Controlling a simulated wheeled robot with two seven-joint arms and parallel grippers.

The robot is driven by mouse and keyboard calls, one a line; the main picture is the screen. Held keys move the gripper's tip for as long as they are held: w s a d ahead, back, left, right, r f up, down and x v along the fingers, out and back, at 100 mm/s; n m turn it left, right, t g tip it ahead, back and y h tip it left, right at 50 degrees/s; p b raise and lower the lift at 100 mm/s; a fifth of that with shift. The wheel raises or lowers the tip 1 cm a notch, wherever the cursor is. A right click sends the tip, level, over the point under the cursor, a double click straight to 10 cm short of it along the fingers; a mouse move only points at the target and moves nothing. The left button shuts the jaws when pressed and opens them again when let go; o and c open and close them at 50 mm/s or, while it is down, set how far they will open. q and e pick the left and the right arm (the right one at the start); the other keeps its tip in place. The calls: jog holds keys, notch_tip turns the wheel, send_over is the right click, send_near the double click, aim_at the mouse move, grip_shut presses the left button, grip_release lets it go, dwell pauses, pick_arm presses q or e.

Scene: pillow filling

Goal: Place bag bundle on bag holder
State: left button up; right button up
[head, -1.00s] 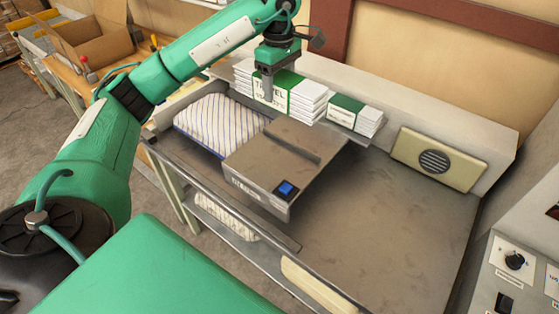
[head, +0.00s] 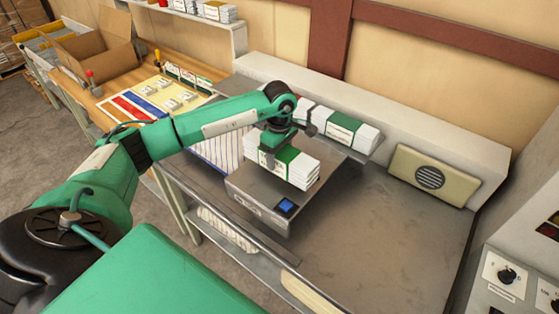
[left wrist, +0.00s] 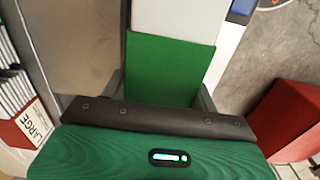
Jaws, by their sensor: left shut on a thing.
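My left gripper (head: 270,155) is shut on a bag bundle (head: 303,171), a white stack with a green band. The gripper holds the bundle over the top of a grey metal box with a blue button (head: 262,210). No tag names this box as the bag holder. I cannot tell whether the bundle touches the box's top. In the left wrist view the bundle's green band (left wrist: 168,65) and white face show between the fingers. My right gripper is not in view.
Other banded bundles, one with a green band (head: 345,133), stand on a ledge behind the box. A beige speaker-like panel (head: 432,177) leans at the back right. The tabletop at right (head: 400,245) is clear.

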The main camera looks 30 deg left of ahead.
pick_arm(q)
notch_tip(320, 180, down, 3)
jog(key=shift+f+p, duration=0.15)
jog(key=shift+p, duration=0.35)
jog(key=shift+f, duration=0.2)
jog(key=o, duration=1.3)
jog(key=shift+r, duration=0.15)
